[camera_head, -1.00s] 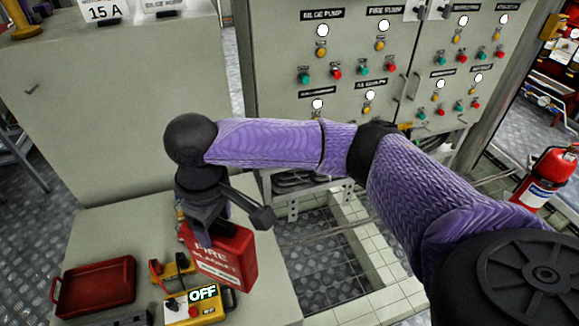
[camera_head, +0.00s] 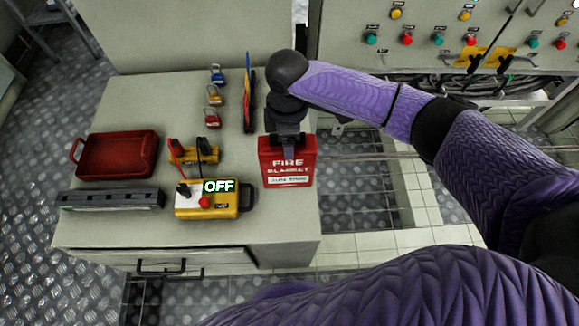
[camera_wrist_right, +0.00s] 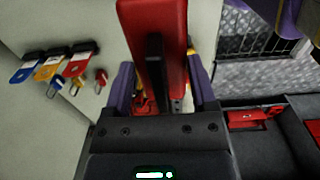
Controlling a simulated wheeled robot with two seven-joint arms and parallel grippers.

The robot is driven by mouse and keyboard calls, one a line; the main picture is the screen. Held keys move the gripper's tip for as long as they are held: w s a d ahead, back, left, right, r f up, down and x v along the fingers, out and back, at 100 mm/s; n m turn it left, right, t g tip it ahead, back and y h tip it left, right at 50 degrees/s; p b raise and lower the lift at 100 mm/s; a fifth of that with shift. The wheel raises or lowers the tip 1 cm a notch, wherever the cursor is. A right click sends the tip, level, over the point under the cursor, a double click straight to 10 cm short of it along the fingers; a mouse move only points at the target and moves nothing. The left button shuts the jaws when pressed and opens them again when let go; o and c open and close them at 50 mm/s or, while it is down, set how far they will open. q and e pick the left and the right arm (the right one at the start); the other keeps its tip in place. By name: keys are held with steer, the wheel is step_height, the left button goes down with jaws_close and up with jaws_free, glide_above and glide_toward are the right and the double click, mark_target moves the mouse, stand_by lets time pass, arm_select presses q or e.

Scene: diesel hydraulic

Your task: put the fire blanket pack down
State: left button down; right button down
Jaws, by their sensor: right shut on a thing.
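The red fire blanket pack (camera_head: 287,170) is near the right edge of the cabinet top (camera_head: 285,225), with its lettered front facing my head camera. My right gripper (camera_head: 287,143) is shut on its upper part, from above. Whether the pack's underside touches the top or hangs just over it, I cannot tell. In the right wrist view the red pack (camera_wrist_right: 130,25) stands between the jaws, with a dark finger (camera_wrist_right: 155,75) against it. My left gripper is not in view.
Left of the pack are a yellow tester marked OFF (camera_head: 220,205), a red tray (camera_head: 117,155), a grey bar-shaped case (camera_head: 110,199) and a yellow clamp-like item (camera_head: 195,152).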

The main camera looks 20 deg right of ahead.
mark_target(277, 172)
step_height(277, 172, down, 7)
steer(key=b, duration=0.3)
steer(key=shift+r, duration=0.2)
steer(key=shift+c, duration=1.3)
jaws_free()
steer(key=shift+f, duration=0.1)
steer(key=shift+o, duration=1.2)
